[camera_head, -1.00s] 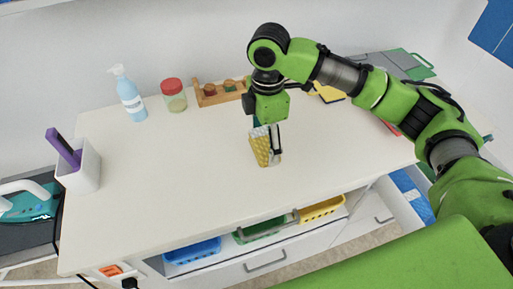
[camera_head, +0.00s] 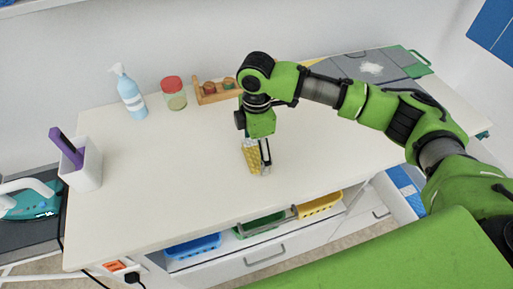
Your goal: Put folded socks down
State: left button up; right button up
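The folded socks (camera_head: 251,157), yellow with a light pattern, are upright at the middle of the white table (camera_head: 180,190). My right gripper (camera_head: 258,160) points down from above, with its fingers at the socks. One dark finger shows along the right side of the socks; the other finger is hidden. The fingers appear closed around the socks. The lower end of the socks is at or just above the table top; I cannot tell whether they touch. My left gripper is not in view.
A blue pump bottle (camera_head: 131,97), a red-lidded jar (camera_head: 173,94) and a wooden rack (camera_head: 213,93) stand along the back. A white holder (camera_head: 82,165) is at the left. An open drawer below has blue (camera_head: 192,246), green and yellow (camera_head: 320,205) bins. The front left table top is clear.

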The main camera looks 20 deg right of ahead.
aim_at(257, 149)
dwell(0.3)
notch_tip(257, 149, up, 12)
jog(key=b, duration=0.2)
jog(key=shift+r, duration=0.15)
dwell(0.3)
